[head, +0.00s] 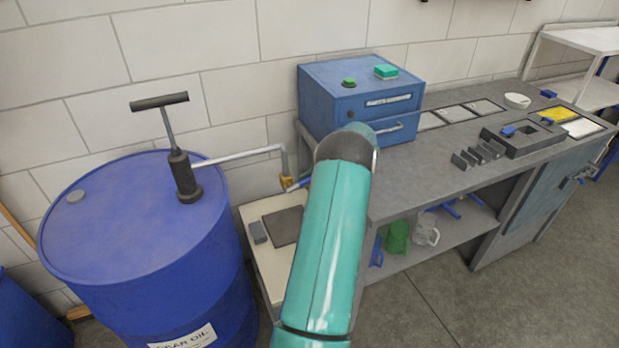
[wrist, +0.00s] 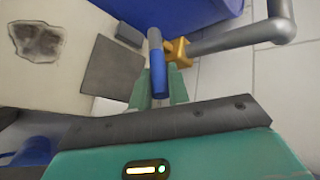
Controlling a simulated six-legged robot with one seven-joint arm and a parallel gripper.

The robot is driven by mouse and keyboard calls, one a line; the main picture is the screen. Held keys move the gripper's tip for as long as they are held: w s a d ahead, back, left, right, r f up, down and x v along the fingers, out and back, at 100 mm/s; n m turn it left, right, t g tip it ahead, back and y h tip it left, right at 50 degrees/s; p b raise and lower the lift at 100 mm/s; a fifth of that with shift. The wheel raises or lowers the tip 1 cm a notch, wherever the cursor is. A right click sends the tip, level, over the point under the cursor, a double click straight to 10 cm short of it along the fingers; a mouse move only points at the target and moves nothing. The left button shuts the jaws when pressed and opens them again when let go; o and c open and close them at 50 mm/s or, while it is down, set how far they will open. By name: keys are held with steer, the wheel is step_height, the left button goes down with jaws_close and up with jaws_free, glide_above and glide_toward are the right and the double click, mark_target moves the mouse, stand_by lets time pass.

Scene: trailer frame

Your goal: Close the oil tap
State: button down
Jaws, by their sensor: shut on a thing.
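The oil tap is a brass fitting (head: 287,183) at the end of a grey pipe coming from the barrel pump. In the wrist view the brass body (wrist: 178,52) sits at the pipe's end, with a blue lever handle (wrist: 157,62) beside it. My gripper (wrist: 160,88) is shut on this blue handle, its two teal fingers on either side. In the head view my teal arm covers most of the gripper, and only a bit of the blue handle (head: 299,185) shows near the tap.
A blue gear oil barrel (head: 130,235) with a hand pump (head: 183,175) stands at left. Below the tap is a low pale stand (head: 262,272) with a dark square plate (head: 283,227). A blue cabinet (head: 335,90) and grey workbench (head: 440,180) are at right. Open floor lies front right.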

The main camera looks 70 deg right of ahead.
steer(key=c, duration=1.3)
jaws_free()
steer(key=shift+c, duration=0.2)
steer(key=v, duration=1.3)
steer(key=shift+s+d+r, duration=0.1)
steer(key=shift+s+r, duration=0.15)
steer(key=shift+c, duration=0.5)
